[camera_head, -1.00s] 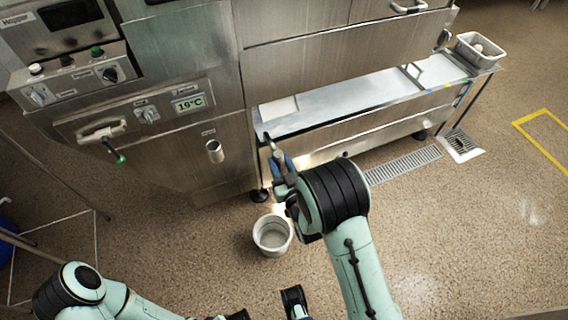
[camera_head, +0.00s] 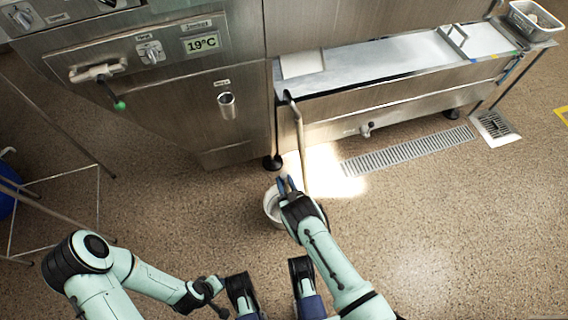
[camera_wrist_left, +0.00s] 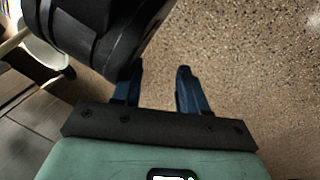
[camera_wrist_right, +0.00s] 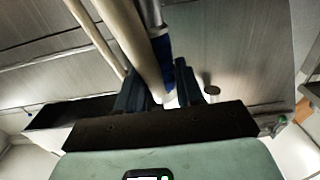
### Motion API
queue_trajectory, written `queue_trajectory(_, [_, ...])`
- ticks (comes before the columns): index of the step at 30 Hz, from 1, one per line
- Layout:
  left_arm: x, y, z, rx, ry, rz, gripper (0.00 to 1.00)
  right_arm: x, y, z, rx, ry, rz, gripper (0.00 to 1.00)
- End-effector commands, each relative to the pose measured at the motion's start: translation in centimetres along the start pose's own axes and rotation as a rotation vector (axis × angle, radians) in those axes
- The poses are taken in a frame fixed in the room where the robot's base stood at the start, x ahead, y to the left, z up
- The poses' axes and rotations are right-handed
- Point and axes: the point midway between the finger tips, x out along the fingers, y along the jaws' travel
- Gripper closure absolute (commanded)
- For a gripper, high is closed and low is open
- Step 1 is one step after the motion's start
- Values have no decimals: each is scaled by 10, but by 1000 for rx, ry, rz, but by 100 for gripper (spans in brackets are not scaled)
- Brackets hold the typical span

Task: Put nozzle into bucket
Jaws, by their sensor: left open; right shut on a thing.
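The white bucket (camera_head: 270,210) stands on the floor in front of the machine, partly hidden behind my right gripper. In the right wrist view my right gripper (camera_wrist_right: 158,88) is shut on the nozzle (camera_wrist_right: 165,55), which shows metal and blue parts beside a beige hose. The nozzle's tip is mostly hidden. My left gripper (camera_wrist_left: 158,88) is open and empty over the floor. A white round thing shows at that view's upper left.
A pale upright pipe or hose (camera_head: 300,140) runs from the steel machine's edge (camera_head: 400,100) down beside my right gripper. A floor drain grate (camera_head: 410,150) lies to the right. A metal stand (camera_head: 60,170) is at the left.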

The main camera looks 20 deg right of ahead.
Motion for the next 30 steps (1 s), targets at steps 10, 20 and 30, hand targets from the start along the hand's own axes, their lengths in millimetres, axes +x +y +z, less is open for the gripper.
queue_trajectory(10, [14, -11, 0, -14, -8, -16, 57, -14, -1, 49, 0, 5, 14, 100])
queue_trajectory(20, [28, -26, 19, -33, -74, -44, 57, -14, -1, 63, -1, 4, 13, 100])
queue_trajectory(30, [40, -45, 46, -59, -162, -82, 57, -14, -1, 79, -1, 3, 13, 100])
